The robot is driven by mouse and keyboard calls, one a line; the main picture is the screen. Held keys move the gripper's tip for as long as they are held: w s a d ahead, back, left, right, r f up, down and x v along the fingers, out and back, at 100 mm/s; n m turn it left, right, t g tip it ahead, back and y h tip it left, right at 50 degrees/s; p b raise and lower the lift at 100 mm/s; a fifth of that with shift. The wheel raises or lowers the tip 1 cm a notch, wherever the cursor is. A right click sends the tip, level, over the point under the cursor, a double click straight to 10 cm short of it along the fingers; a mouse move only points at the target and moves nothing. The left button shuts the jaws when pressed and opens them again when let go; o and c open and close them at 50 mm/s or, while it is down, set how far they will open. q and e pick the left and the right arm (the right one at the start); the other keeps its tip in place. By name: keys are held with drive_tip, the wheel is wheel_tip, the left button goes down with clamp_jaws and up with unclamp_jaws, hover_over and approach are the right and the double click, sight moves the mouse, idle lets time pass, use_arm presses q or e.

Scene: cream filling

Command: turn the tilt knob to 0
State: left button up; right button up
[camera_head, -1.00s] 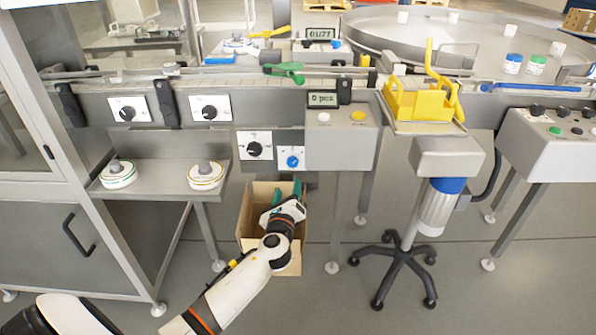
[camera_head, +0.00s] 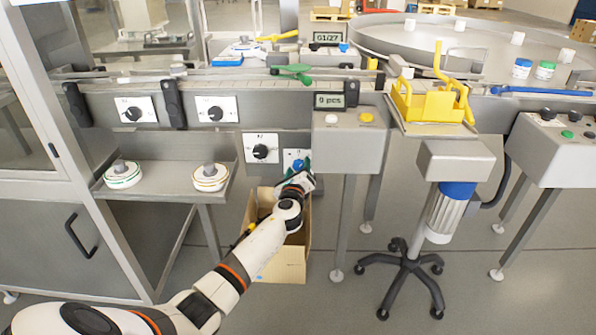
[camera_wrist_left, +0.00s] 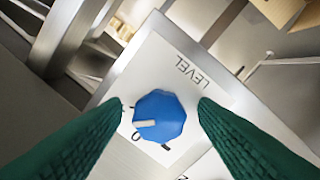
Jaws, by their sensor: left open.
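The blue knob (camera_head: 298,164) on a white plate is at my left gripper (camera_head: 300,178). In the left wrist view the blue knob (camera_wrist_left: 160,113) sits between the two open green fingertips of my left gripper (camera_wrist_left: 160,103), with a gap on both sides. Its plate reads LEVEL, upside down. Its pale pointer mark points left and slightly down, close to a partly visible 0. Black knobs sit on white plates at left (camera_head: 133,113), centre (camera_head: 215,113) and lower right (camera_head: 260,151); their labels are too small to read, so I cannot tell which is tilt. My right gripper is not in view.
A cardboard box (camera_head: 285,265) stands on the floor below. A shelf (camera_head: 165,182) with two white round pieces is at left. A yellow holder (camera_head: 428,106) is at right.

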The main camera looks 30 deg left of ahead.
use_arm(q)
drive_tip(key=c, duration=1)
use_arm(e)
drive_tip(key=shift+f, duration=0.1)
